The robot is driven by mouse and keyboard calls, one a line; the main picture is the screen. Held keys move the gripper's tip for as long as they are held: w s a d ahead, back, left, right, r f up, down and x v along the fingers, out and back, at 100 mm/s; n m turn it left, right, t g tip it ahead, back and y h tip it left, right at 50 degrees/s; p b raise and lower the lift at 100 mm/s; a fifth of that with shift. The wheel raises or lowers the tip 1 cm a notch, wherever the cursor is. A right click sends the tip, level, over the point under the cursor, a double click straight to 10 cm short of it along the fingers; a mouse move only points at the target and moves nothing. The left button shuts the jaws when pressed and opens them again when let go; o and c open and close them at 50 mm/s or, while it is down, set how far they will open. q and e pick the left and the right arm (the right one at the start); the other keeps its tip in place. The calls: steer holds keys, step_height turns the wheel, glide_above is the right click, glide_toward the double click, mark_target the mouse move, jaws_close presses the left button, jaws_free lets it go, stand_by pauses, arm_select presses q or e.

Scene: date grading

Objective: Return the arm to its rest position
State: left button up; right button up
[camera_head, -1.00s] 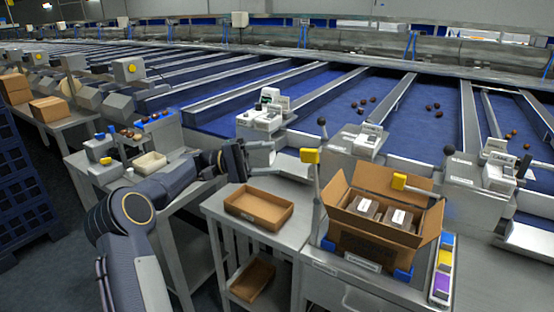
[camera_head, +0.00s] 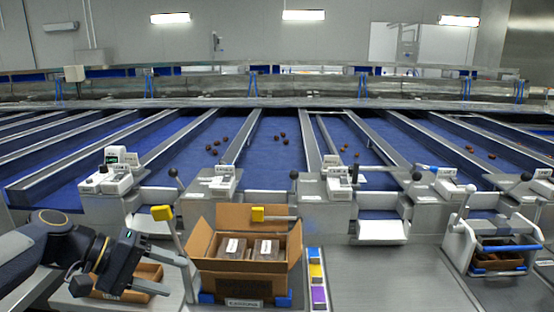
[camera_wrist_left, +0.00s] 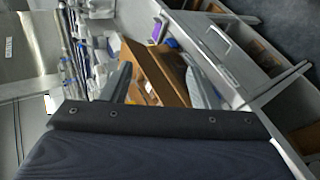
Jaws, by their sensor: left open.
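My left arm comes in from the lower left in the head view. Its gripper (camera_head: 168,275) is open and points right, with nothing seen between the fingers. It is over or in front of a shallow brown tray (camera_head: 148,272), which it partly hides. In the left wrist view the gripper's (camera_wrist_left: 157,82) two fingers stand apart, with a cardboard box behind them. My right gripper is in neither view.
An open cardboard box (camera_head: 238,288) with packed cartons stands just right of the gripper. Colored blocks (camera_head: 317,272) lie beside the box. Weighing units and blue lanes lie behind.

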arm_select(q)
steer(key=s+f+m+t+y, duration=0.1)
steer(key=s+f+y, duration=0.2)
steer(key=s, duration=0.7)
steer(key=s+f+m+t+y, duration=0.1)
steer(key=s+f+y, duration=0.2)
steer(key=s+f, duration=0.5)
steer(key=s, duration=0.2)
steer(key=shift+s+d+f+y, duration=0.25)
steer(key=shift+s+f+y, duration=0.05)
steer(key=shift+y, duration=0.1)
